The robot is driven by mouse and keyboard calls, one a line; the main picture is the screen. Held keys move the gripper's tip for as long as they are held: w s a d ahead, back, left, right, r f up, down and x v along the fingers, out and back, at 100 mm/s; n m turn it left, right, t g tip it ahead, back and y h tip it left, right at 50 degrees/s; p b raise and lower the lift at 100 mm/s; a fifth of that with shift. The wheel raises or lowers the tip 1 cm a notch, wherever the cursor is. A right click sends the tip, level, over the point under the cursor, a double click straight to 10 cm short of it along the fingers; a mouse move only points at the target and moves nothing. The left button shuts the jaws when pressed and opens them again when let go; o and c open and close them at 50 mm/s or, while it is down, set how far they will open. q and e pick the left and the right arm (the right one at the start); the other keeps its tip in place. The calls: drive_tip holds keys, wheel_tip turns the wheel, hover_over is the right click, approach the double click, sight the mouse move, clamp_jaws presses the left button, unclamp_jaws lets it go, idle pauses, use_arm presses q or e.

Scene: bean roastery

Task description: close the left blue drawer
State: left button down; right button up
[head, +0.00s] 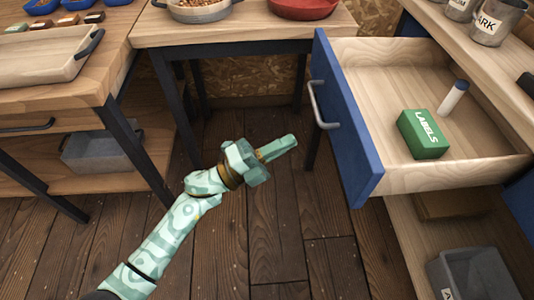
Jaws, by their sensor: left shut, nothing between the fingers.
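The blue drawer (347,128) on the right side of the head view is pulled open, its blue front facing left with a grey bar handle (319,105). Its wooden inside holds a green box marked LABELS (423,134) and a white cylinder with a dark end (453,98). My left gripper (292,142) is shut and empty, left of the drawer front and apart from it, pointing towards the handle. My right gripper is not in view.
A wooden table (230,28) with bowls stands at the back. A workbench with a tray (47,62) is on the left. A grey bin (472,275) sits on a shelf below the drawer. Open plank floor lies between the benches.

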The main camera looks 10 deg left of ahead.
use_arm(q)
drive_tip(key=x, duration=0.5)
drive_tip(key=shift+w+d+f, duration=0.1)
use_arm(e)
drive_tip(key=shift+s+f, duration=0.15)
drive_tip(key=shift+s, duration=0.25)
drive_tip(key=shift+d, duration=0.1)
